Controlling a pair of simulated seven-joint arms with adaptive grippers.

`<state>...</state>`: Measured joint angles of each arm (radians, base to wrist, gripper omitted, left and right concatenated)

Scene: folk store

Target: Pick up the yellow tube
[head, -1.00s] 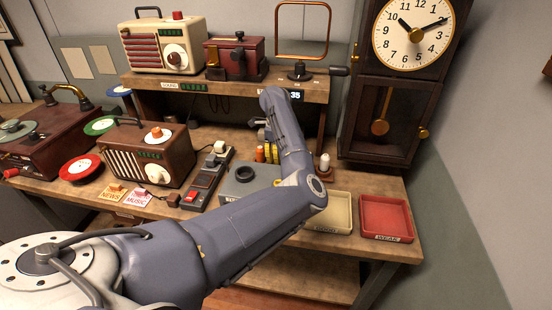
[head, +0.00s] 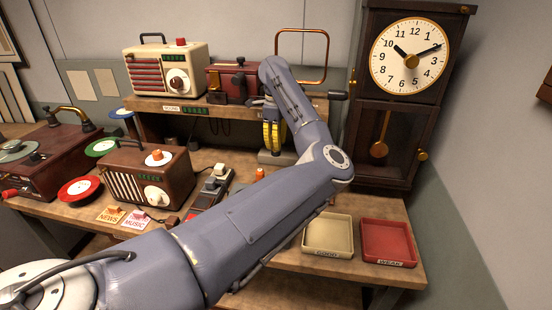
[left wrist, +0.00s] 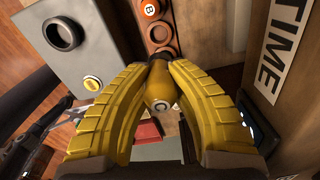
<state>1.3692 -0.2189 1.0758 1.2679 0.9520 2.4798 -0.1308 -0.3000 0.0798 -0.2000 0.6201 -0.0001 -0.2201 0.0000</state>
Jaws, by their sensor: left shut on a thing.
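The yellow tube (left wrist: 160,92), marked C on its end, is pinched between the yellow fingertips of my left gripper (left wrist: 163,72) in the left wrist view. The gripper is shut on it. In the head view my left gripper (head: 272,138) is up near the shelf edge, above the workbench; the tube cannot be made out there. An orange tube (left wrist: 152,9) marked B sits in a holder in the left wrist view; an orange tube also shows on the bench in the head view (head: 260,173). My right gripper is not in view.
A grey box (left wrist: 90,28) with a dark round socket is beside the holder. A cream tray (head: 328,233) and a red tray (head: 388,242) are at the bench's front right, both empty. The wooden radio (head: 147,175) stands left. A tall clock (head: 405,95) stands at right.

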